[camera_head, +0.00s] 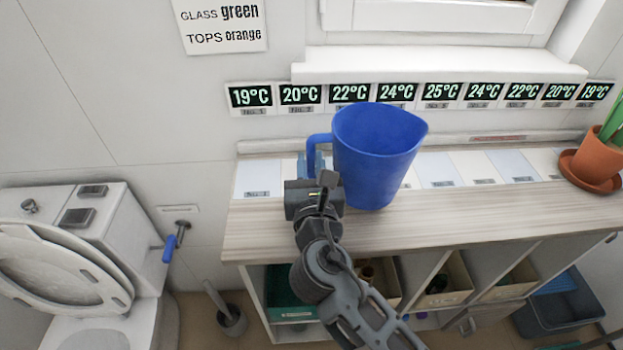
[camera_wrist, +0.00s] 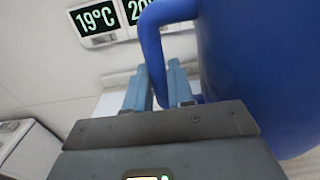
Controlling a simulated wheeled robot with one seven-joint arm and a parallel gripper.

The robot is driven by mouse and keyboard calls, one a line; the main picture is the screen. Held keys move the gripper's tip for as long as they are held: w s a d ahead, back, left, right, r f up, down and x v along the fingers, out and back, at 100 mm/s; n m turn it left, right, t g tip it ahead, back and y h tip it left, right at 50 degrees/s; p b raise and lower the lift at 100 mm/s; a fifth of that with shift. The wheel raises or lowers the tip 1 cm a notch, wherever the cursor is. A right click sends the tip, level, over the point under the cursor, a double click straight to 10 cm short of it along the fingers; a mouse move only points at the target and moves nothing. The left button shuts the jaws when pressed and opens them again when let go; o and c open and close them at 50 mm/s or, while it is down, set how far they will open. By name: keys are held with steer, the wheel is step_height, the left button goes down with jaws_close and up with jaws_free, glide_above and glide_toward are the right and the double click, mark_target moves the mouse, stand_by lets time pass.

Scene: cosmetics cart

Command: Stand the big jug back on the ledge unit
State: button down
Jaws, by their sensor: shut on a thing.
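The big jug (camera_head: 376,158) is blue with a handle on its left side. It is roughly upright over the wooden top of the ledge unit (camera_head: 475,215). Whether its base touches the top or hangs just above it, I cannot tell. My gripper (camera_head: 308,165) is at the jug's left and is shut on its handle. In the wrist view, the handle of the jug (camera_wrist: 240,60) runs down between the two blue-grey fingers of my gripper (camera_wrist: 156,85). The jug hides part of the label strip behind it.
A terracotta plant pot (camera_head: 598,155) on a saucer stands at the right end of the top. Temperature displays (camera_head: 300,95) line the wall behind, below a white sill (camera_head: 440,68). A toilet (camera_head: 75,265) stands to the left. The top between jug and pot is clear.

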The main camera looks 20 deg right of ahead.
steer(key=shift+f+b, duration=0.3)
steer(key=shift+f, duration=1.5)
steer(key=shift+f, duration=0.15)
steer(key=c, duration=1)
jaws_free()
steer(key=shift+o, duration=0.2)
steer(key=b+v, duration=0.1)
steer(key=v, duration=1.1)
steer(key=shift+b, duration=0.3)
